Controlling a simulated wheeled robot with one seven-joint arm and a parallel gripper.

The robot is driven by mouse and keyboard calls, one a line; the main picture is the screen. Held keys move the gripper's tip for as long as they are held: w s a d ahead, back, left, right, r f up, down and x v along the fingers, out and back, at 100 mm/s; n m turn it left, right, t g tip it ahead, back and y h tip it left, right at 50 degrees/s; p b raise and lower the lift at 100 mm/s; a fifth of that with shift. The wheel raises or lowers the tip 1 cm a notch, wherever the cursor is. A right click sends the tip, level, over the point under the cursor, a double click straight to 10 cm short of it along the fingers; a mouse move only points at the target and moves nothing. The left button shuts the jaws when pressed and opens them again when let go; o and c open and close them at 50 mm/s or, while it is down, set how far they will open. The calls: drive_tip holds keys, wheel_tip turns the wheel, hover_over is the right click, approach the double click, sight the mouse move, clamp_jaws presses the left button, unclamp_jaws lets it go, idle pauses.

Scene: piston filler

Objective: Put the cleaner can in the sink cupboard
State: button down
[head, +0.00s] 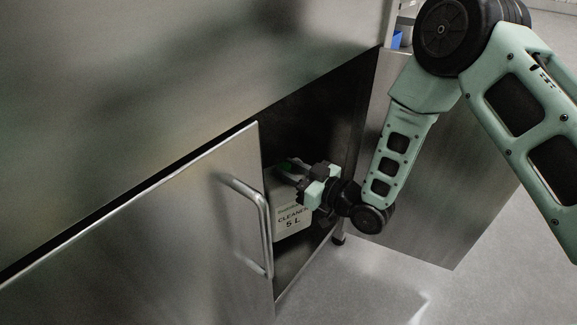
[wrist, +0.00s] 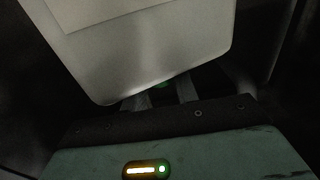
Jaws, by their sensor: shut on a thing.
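The cleaner can (head: 292,222) is pale, with a label reading "CLEANER 5 L". It is in the dark opening of the sink cupboard (head: 311,262), partly behind the left door's edge and my gripper. My gripper (head: 288,173) reaches into the opening from the right and is shut on the can's top, near its green cap (head: 285,165). In the wrist view the can's pale body (wrist: 150,50) fills the upper middle. The fingers meet it beside a bit of green. Whether the can's base rests on the cupboard floor is hidden.
The left steel door (head: 180,240) with its bar handle (head: 262,225) borders the opening. A steel panel (head: 455,190) stands right of it, behind my arm. A dark foot (head: 338,238) is under the cupboard. Grey floor (head: 390,290) is clear at lower right.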

sight(285, 198)
wheel_tip(285, 198, down, 4)
drive_tip(key=shift+r+b, duration=0.2)
drive_tip(key=shift+b, duration=0.85)
drive_tip(key=shift+f, duration=0.1)
drive_tip(key=c, duration=1.5)
unclamp_jaws()
drive_tip(key=shift+f, duration=0.25)
drive_tip(key=o, duration=0.4)
drive_tip(key=shift+o, duration=0.2)
drive_tip(key=shift+r, duration=0.1)
